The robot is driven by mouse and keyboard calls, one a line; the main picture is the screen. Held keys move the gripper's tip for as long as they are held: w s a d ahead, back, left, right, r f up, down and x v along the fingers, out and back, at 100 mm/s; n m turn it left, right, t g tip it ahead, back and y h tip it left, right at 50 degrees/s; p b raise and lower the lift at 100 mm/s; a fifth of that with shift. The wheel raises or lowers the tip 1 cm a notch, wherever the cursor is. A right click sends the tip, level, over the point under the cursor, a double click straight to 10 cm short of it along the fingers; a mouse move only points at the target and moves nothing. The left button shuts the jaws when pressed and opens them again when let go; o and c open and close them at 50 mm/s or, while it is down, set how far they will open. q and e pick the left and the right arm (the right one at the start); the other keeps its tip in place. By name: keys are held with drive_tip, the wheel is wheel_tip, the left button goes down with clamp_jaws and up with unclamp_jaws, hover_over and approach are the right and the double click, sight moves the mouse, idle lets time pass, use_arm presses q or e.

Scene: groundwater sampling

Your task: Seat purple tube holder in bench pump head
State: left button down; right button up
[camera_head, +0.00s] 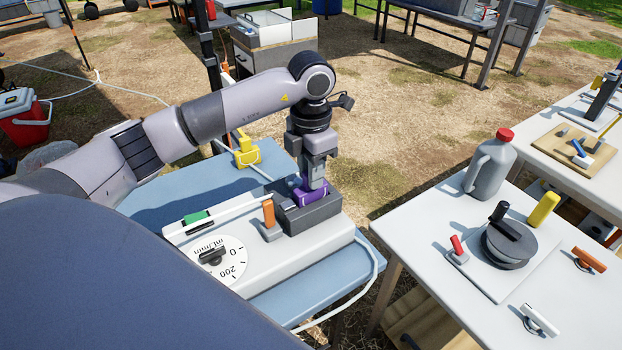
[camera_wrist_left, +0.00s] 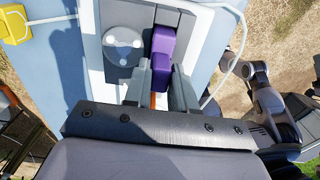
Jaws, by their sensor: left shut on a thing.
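The bench pump (camera_head: 310,243) is a pale box with a dial on the blue table. Its pump head (camera_head: 312,215) is a dark grey block on top. My left gripper (camera_head: 312,185) points down over the head, shut on the purple tube holder (camera_head: 306,196). The holder lies low at the head's opening; the block's near wall hides its underside, so I cannot tell how deep it sits. In the left wrist view the holder (camera_wrist_left: 161,62) shows between and beyond my left fingers (camera_wrist_left: 160,82). My right gripper is not in view.
An orange-handled lever (camera_head: 269,218) stands close beside the pump head. A green switch (camera_head: 195,217) and dial knob (camera_head: 212,255) are on the pump's left. A yellow part (camera_head: 246,152) sits behind. White tubing (camera_head: 374,262) loops around the pump's right side. A white table (camera_head: 415,245) stands to the right.

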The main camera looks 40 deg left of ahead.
use_arm(q)
drive_tip(key=shift+f, duration=1.3)
drive_tip(key=shift+f, duration=0.2)
drive_tip(key=c, duration=0.9)
unclamp_jaws()
drive_tip(key=shift+r, duration=0.1)
wheel_tip(320, 180, up, 12)
drive_tip(key=shift+r+b, duration=0.15)
drive_tip(key=shift+b, duration=0.2)
